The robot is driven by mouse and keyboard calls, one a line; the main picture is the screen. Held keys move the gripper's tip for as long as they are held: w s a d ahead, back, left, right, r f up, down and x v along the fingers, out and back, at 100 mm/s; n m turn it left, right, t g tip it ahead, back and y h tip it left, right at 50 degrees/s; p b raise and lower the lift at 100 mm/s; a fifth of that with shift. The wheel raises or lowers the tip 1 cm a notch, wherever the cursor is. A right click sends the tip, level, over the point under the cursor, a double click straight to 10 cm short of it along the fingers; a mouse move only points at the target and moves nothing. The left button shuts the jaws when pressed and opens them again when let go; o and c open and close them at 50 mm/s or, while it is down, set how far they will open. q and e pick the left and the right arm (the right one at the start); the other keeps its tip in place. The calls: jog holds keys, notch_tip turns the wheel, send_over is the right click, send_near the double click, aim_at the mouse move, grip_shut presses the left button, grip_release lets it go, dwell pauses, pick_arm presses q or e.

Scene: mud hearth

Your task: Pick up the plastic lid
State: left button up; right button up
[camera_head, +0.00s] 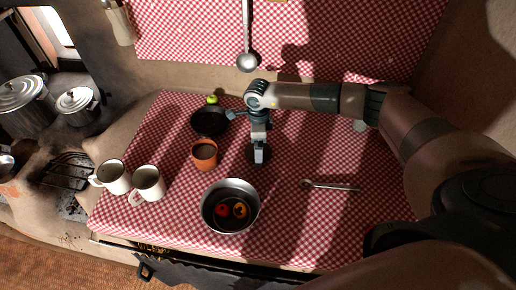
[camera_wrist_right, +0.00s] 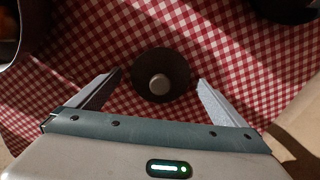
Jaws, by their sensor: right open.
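The plastic lid is a small dark round disc with a pale round knob at its centre, lying on the checked cloth; in the right wrist view the lid (camera_wrist_right: 178,90) sits between my finger lines. In the head view the lid (camera_head: 266,156) is partly hidden behind my right gripper (camera_head: 259,160). My right gripper also shows in the wrist view (camera_wrist_right: 160,78), pointing down over the lid, its two fingers wide apart on either side and nothing between them in its grasp. My left gripper is not in view.
A terracotta cup (camera_head: 205,156) stands just left of my right gripper, with a black pan (camera_head: 209,122) behind it. A metal bowl (camera_head: 230,222) holding red and orange pieces is in front. Two white mugs (camera_head: 148,184) stand left. A spoon (camera_head: 330,186) lies right, with clear cloth around it.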

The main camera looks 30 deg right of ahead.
jog(key=shift+f, duration=0.2)
dwell(0.3)
jog(key=c, duration=1.1)
jog(key=shift+r, duration=0.15)
